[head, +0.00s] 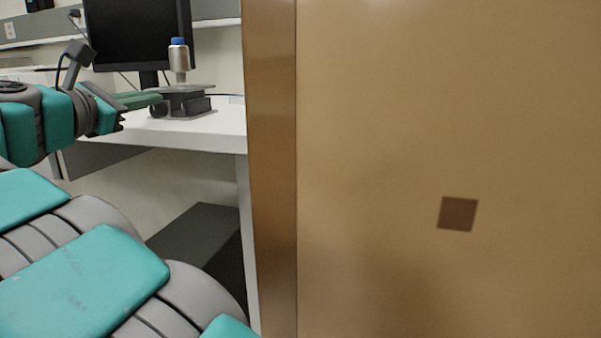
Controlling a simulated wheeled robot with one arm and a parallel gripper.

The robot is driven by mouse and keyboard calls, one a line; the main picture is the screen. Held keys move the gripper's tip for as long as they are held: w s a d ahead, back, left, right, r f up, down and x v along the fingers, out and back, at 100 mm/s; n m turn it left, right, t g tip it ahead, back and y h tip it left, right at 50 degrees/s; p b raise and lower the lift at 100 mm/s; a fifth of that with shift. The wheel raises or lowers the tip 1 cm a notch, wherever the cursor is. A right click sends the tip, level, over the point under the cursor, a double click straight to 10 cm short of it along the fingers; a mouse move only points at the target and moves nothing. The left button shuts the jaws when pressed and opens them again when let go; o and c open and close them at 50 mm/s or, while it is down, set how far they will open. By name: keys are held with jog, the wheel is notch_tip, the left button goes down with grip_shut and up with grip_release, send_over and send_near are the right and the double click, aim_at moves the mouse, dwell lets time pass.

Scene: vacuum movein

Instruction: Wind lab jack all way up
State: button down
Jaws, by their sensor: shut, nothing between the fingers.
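The lab jack (183,103) stands on the white table in the head view. It is low, with its top plate close above its dark base. A silver bottle (179,62) with a blue cap stands upright on the top plate. A dark round knob (158,110) shows at the jack's left side.
A large brown panel (440,120) fills the right side and hides the table's right part. A black monitor (137,32) stands behind the jack. The white table (215,132) shows some bare surface in front of the jack. A dark grey object (200,235) is under it.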

jog(key=shift+f+b, duration=0.4)
jog(key=shift+b, duration=0.3)
dwell(0.3)
jog(key=shift+s+d+f+b, duration=0.2)
jog(key=shift+d+f+b, duration=0.35)
jog(key=shift+b, duration=3)
jog(key=shift+s+d+r+b, duration=0.1)
jog(key=shift+d+r+b, duration=0.2)
jog(key=shift+d+b, duration=0.1)
jog(key=shift+s, duration=0.1)
jog(key=v, duration=0.3)
jog(key=b+v, duration=0.1)
jog(key=v, duration=0.1)
jog(key=shift+s+r, duration=0.2)
jog(key=shift+s, duration=0.2)
jog(key=shift+r, duration=0.15)
jog(key=r+p, duration=0.1)
jog(key=p, duration=0.1)
jog(key=d+r+p, duration=0.1)
jog(key=p, duration=0.2)
jog(key=shift+w+d+r+m+g+h, duration=0.1)
jog(key=shift+d+r+m+g+h, duration=0.1)
jog(key=shift+m+g+h, duration=0.15)
